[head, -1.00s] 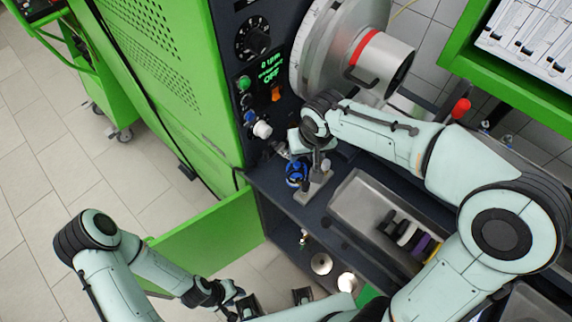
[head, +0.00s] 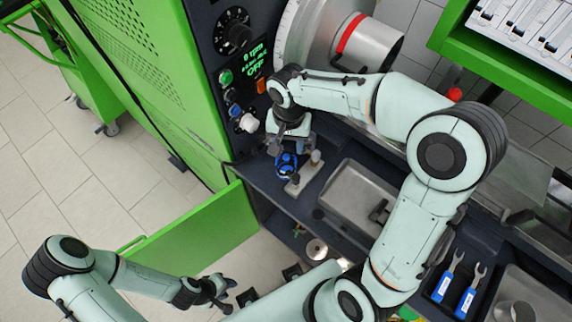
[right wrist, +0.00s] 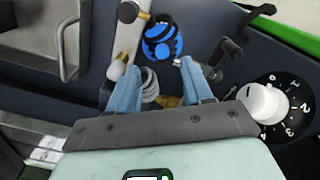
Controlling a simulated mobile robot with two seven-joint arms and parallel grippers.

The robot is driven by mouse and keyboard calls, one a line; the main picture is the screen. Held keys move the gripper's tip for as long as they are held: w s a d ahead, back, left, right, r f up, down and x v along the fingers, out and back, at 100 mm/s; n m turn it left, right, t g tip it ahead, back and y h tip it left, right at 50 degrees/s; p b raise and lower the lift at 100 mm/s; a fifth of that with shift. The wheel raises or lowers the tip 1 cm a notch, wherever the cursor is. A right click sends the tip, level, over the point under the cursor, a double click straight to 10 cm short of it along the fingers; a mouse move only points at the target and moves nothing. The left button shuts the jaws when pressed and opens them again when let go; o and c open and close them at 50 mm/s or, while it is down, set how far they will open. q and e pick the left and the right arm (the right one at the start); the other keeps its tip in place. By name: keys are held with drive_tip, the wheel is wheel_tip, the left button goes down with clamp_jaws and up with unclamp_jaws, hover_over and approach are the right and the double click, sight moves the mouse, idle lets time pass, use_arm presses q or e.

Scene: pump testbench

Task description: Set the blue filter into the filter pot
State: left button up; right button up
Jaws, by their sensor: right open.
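A round blue part with a black ring (right wrist: 163,42), which looks like the blue filter, sits at a metal bracket on the bench; it also shows in the head view (head: 286,164). I cannot tell the filter pot apart from it, nor how deep the blue part sits. My right gripper (right wrist: 160,66) is open and empty, with its two pale blue fingers spread just short of the blue part. In the head view the right gripper (head: 281,146) is right behind the blue part. My left gripper (head: 222,290) hangs low, away from the bench; its fingers are too small to read.
A metal tray (head: 338,205) lies beside the bracket. The control panel with knobs (right wrist: 268,103) is close to the right gripper. Blue-handled wrenches (head: 456,283) lie at the lower right. An open green door (head: 205,232) stands at the front.

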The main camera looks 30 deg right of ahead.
sight(286, 156)
drive_tip(key=f, duration=0.5)
drive_tip(key=shift+s+a+f, duration=0.1)
drive_tip(key=shift+a+f, duration=0.05)
drive_tip(key=shift+a, duration=0.2)
clamp_jaws()
